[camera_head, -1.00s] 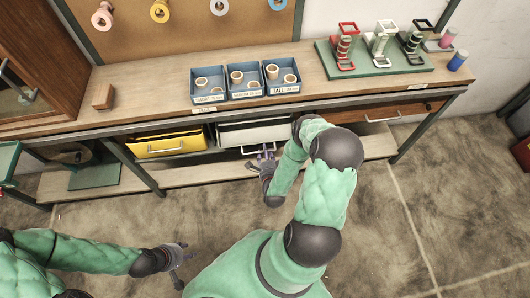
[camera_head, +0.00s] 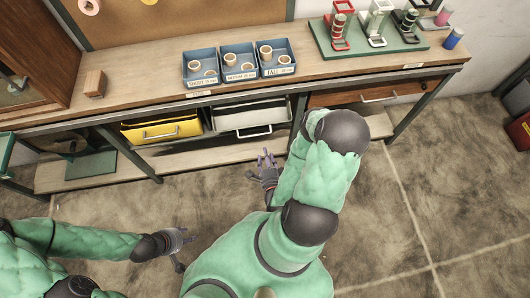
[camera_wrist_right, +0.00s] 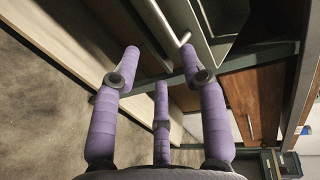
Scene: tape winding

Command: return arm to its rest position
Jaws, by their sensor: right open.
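My right gripper (camera_head: 265,160) is open and empty in the head view, with its fingers apart. It hangs in front of the bench, below the white bin, and its arm is bent in the middle of the view. In the right wrist view its purple fingers (camera_wrist_right: 160,75) are spread with nothing between them. My left gripper (camera_head: 188,249) is low over the floor at the lower left, its fingers apart and empty. Its arm comes in from the left edge.
A wooden bench (camera_head: 145,85) carries blue trays (camera_head: 240,75) with tape cores and a green fixture board (camera_head: 325,45). Below are a yellow bin (camera_head: 161,127), a white bin (camera_head: 275,113) and a wooden drawer (camera_head: 345,98). The floor (camera_head: 440,185) at right is clear.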

